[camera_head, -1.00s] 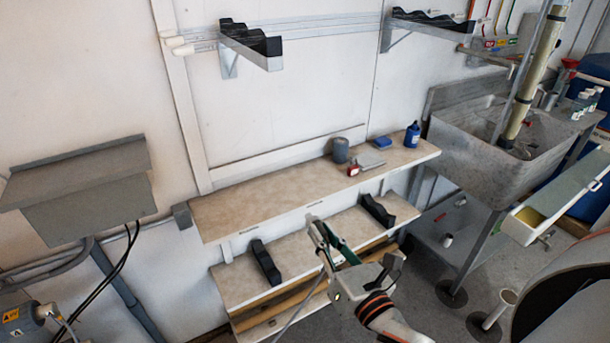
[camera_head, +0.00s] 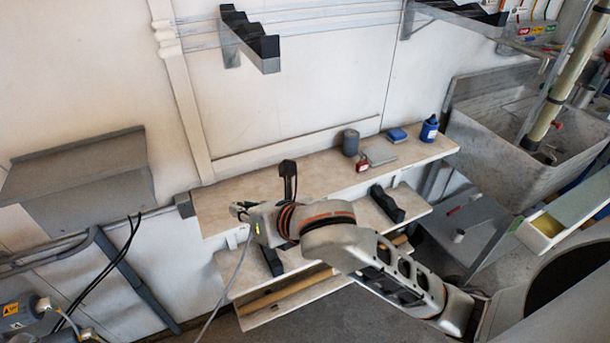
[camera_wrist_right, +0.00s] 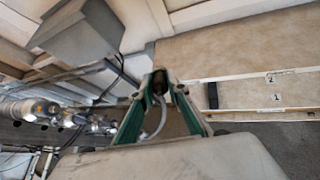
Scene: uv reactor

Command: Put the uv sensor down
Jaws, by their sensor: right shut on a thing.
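My right gripper (camera_head: 238,209) is in front of the left end of the upper shelf (camera_head: 320,177). It is shut on the uv sensor, which is mostly hidden between the fingers; only a small dark part with a thin grey cable (camera_head: 232,277) shows. In the right wrist view, the green-sided fingers (camera_wrist_right: 160,84) close around this small piece, and the cable loops below the tips. The upper shelf, labelled 2, also shows at the right there (camera_wrist_right: 240,50). I cannot tell whether the sensor touches the shelf. My left gripper is not in view.
A grey cup (camera_head: 351,142), a red padlock-like item (camera_head: 362,163), a blue box (camera_head: 396,135) and a blue bottle (camera_head: 429,128) stand at the shelf's right. A lower shelf (camera_head: 322,248) carries black holders. A grey sink (camera_head: 500,150) is at the right.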

